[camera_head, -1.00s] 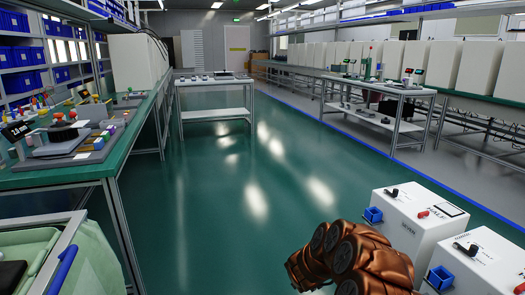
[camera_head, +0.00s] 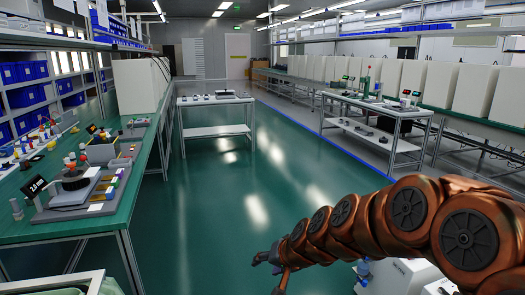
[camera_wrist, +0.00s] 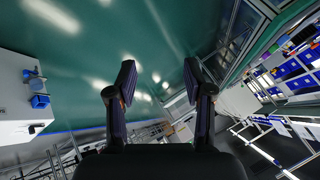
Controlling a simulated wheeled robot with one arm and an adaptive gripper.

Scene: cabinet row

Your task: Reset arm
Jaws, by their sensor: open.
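My arm reaches in from the right edge of the head view, and my gripper (camera_head: 270,268) is at its far end over the green floor. In the wrist view my gripper (camera_wrist: 160,85) shows two dark fingers standing apart with nothing between them. It is open and empty. The fingers touch nothing that I can see.
White cabinets (camera_head: 400,275) stand at the lower right, partly hidden behind my arm; one white cabinet (camera_wrist: 25,95) shows at the wrist view's left. A green workbench (camera_head: 110,220) runs along the left. The floor (camera_head: 225,200) between is clear. Tables (camera_head: 215,130) stand farther back.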

